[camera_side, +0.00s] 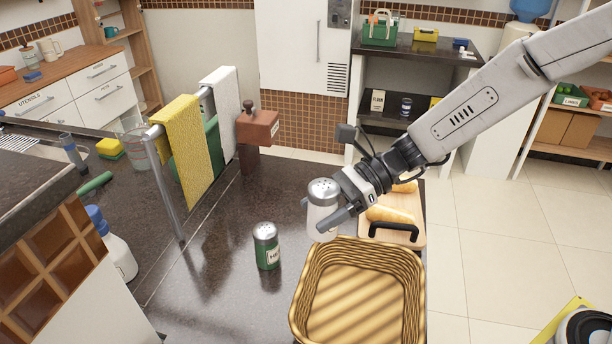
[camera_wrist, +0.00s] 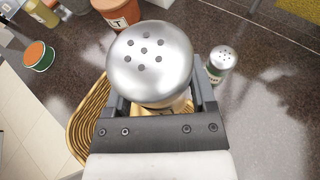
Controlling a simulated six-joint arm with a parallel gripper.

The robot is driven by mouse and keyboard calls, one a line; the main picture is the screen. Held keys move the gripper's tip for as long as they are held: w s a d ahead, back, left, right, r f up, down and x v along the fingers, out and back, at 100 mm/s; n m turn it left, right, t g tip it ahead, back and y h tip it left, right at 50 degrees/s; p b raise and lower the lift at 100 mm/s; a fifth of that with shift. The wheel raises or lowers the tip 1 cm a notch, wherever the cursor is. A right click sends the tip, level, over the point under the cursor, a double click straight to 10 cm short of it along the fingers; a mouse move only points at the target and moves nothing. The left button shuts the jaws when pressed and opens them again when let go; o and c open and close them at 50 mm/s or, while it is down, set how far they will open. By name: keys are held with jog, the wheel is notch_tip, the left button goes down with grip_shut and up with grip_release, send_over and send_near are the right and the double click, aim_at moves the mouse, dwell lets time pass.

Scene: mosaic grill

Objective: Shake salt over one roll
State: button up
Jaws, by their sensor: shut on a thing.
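My gripper (camera_side: 332,212) is shut on a white shaker (camera_side: 322,216) with a metal perforated top. It holds the shaker upright above the counter, just behind the wicker basket. In the wrist view the shaker's metal top (camera_wrist: 150,64) fills the space between the fingers. Two rolls show on the wooden board (camera_side: 419,235) to the right: one roll (camera_side: 391,215) at the front and another roll (camera_side: 405,187) behind it, partly hidden by my gripper. The shaker's label is not readable here.
A green-labelled shaker (camera_side: 267,247) stands upright on the counter, left of my gripper. The wicker basket (camera_side: 297,318) looks empty. A black handle (camera_side: 395,229) stands at the board's front. A towel rack with a yellow towel (camera_side: 187,150) is at the left. Counter between rack and green shaker is clear.

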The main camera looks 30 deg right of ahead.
jog(key=w+d+r, duration=0.1)
jog(key=w+d, duration=0.1)
jog(key=d, duration=0.8)
jog(key=w+d+r, duration=0.1)
jog(key=w+d, duration=0.1)
jog(key=d, duration=0.9)
jog(key=shift+w+d+r, duration=0.15)
jog(key=shift+w+r, duration=0.05)
jog(key=shift+r, duration=0.2)
jog(key=shift+h, duration=0.3)
jog(key=shift+d+f+n+h, duration=0.15)
jog(key=shift+d+f+h, duration=0.6)
jog(key=shift+f+h, duration=1.35)
jog(key=shift+d+f+n+h, duration=0.2)
jog(key=shift+d+f+h, duration=0.6)
jog(key=shift+f+h, duration=1.25)
jog(key=shift+d+f+n+h, duration=0.15)
jog(key=shift+d+f+h, duration=0.6)
jog(key=shift+f+h, duration=1.35)
jog(key=shift+w+d+r+h, duration=0.1)
jog(key=shift+r+h, duration=0.6)
jog(key=shift+h, duration=0.8)
jog(key=shift+s+a+r+h, duration=0.1)
jog(key=shift+r+h, duration=0.6)
jog(key=shift+h, duration=0.85)
jog(key=shift+w+d+r+h, duration=0.1)
jog(key=shift+r+h, duration=0.6)
jog(key=shift+h, duration=0.8)
